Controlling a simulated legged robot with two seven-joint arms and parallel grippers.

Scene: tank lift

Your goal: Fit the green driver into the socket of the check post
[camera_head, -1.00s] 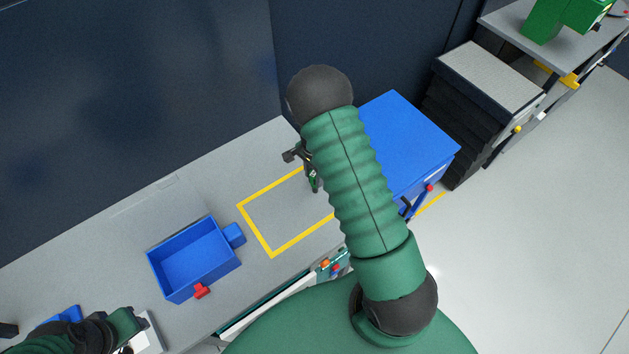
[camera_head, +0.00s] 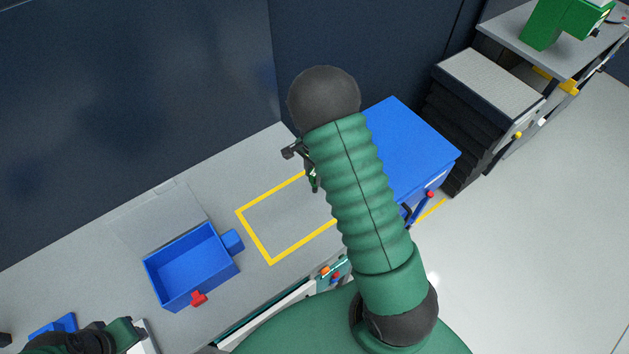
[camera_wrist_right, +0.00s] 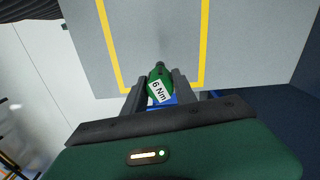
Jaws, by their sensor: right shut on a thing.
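The green driver (camera_wrist_right: 160,80), with a white "6 Nm" label, sits between the fingers of my right gripper (camera_wrist_right: 160,88) in the right wrist view. The gripper is shut on it, and its dark tip points away from the wrist, over the yellow-outlined area. In the head view my right arm hides most of this gripper; only a small green and dark part (camera_head: 313,178) shows beside the arm. My left gripper (camera_head: 125,335) is at the lower left edge, partly cut off, and its jaws cannot be made out. I cannot make out the check post or its socket.
A yellow outline (camera_head: 254,236) marks a clear patch of the grey bench. An open blue bin (camera_head: 190,267) with a red clip stands left of it. A blue-topped block (camera_head: 412,142) stands right, behind my arm. A dark wall (camera_head: 130,100) rises behind the bench.

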